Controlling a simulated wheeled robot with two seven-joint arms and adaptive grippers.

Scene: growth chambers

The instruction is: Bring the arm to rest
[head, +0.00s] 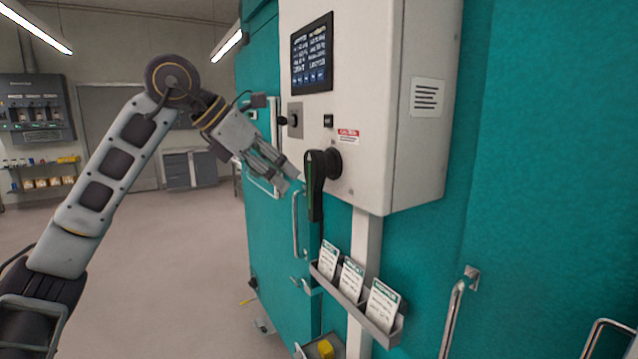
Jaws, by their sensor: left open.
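My left arm comes in from the lower left, rises to a bent joint and reaches right. My left gripper (284,178) is open and empty at its end, just left of the black rotary handle (316,185) on the white control box (385,110). The handle has a green mark and hangs pointing down. A small gap seems to show between the fingertips and the handle, though the depth is hard to tell. My right gripper is not in the view.
The box has a dark screen (312,54) and is fixed to a teal chamber (530,160) that fills the right side. Below hangs a rack (352,309) with several cards. Metal door handles (452,318) stick out. Open floor (170,270) lies to the left.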

